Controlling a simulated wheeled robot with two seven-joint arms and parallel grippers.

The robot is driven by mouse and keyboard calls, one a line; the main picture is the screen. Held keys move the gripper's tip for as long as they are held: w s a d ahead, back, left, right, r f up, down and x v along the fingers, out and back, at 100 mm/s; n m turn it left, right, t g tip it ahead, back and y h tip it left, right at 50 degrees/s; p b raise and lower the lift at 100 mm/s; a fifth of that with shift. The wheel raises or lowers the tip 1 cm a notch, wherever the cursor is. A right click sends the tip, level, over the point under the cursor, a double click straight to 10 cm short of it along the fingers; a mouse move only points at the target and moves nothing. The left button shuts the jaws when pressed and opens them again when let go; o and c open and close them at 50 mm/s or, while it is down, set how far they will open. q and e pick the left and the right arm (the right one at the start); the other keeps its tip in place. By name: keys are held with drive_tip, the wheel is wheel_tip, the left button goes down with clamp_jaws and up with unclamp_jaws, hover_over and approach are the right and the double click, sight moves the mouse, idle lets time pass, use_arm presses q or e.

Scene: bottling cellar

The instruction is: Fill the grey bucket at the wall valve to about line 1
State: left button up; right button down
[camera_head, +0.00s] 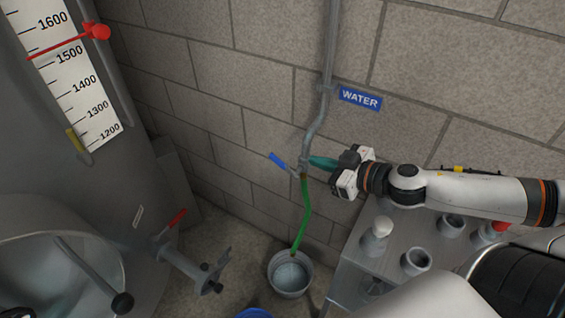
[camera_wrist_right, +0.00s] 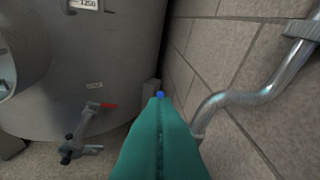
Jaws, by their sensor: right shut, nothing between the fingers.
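The grey bucket (camera_head: 289,293) stands upright on the floor by the wall, with a pale bluish surface inside; I cannot read its lines or the level. A green hose (camera_head: 306,212) runs down from the wall valve (camera_head: 304,166) to the bucket's rim. The valve's blue lever (camera_head: 278,160) sticks out left of the pipe, slanting up. My right gripper (camera_head: 311,162) is shut and empty, its teal fingertips close to the valve on the right side; I cannot tell if they touch. In the wrist view the lever's blue end (camera_wrist_right: 160,94) shows just beyond the fingertips (camera_wrist_right: 159,102). My left gripper is out of view.
A grey metal pipe (camera_head: 331,50) comes down the block wall beside a blue WATER sign (camera_head: 360,98). A large tank (camera_head: 85,190) with a scale and a red-handled outlet (camera_head: 182,262) stands left. A grey bench (camera_head: 348,278) with cups is right. Something blue (camera_head: 254,313) lies below the bucket.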

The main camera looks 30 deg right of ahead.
drive_tip(key=w+f+b, duration=0.1)
drive_tip(key=w+b, duration=0.1)
approach(274, 156)
drive_tip(key=shift+w+a+r, duration=0.9)
drive_tip(key=shift+w+r, duration=0.15)
drive_tip(key=shift+w, duration=0.4)
drive_tip(key=w+f, duration=0.1)
drive_tip(key=f, duration=0.2)
drive_tip(key=shift+w+a+p, duration=0.2)
drive_tip(key=shift+w+p, duration=0.1)
drive_tip(key=shift+w, duration=0.1)
drive_tip(key=shift+w+f, duration=0.2)
drive_tip(key=shift+f, duration=0.3)
